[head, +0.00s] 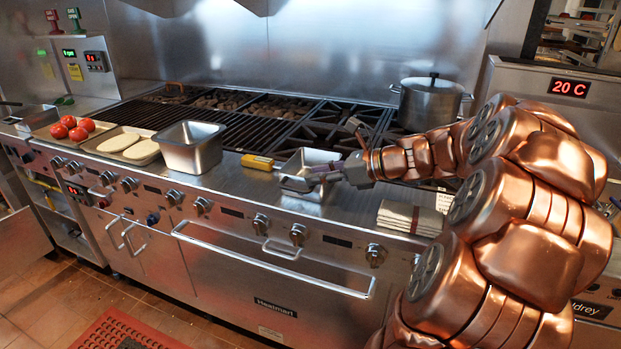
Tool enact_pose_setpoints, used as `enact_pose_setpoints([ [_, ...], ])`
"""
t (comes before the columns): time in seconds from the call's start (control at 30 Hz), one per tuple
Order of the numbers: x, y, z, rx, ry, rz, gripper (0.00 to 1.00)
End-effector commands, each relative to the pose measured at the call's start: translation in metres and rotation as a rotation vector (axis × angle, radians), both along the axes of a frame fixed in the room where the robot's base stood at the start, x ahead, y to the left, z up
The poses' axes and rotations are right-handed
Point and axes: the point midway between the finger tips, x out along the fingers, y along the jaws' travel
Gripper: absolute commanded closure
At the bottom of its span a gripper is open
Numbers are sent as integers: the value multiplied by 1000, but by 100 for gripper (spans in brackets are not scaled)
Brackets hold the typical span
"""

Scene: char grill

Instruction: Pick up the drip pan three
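A small steel pan (310,158) sits on the front ledge of the grill, right of centre. A deeper steel pan (190,150) stands further left on the same ledge. No label shows which of them is drip pan three. My gripper (298,182) reaches in from the right, at the small pan, with its fingers overlapping the pan's front right part. The fingers are small in this view, so I cannot tell whether they touch or clasp the rim.
A yellow-handled tool (258,162) lies just left of the small pan. Folded cloths (410,217) lie to the right. Trays with flatbreads (128,144) and tomatoes (70,128) are at the left. A lidded pot (430,104) stands on the burners behind.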

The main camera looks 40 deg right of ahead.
Motion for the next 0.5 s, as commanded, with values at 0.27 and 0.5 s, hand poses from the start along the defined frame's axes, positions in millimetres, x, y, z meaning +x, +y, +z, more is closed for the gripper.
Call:
enact_pose_setpoints([
  [0.27,28,18,-14,1,1,3,67],
  [0.5,40,24,-20,-1,0,-2,67],
])
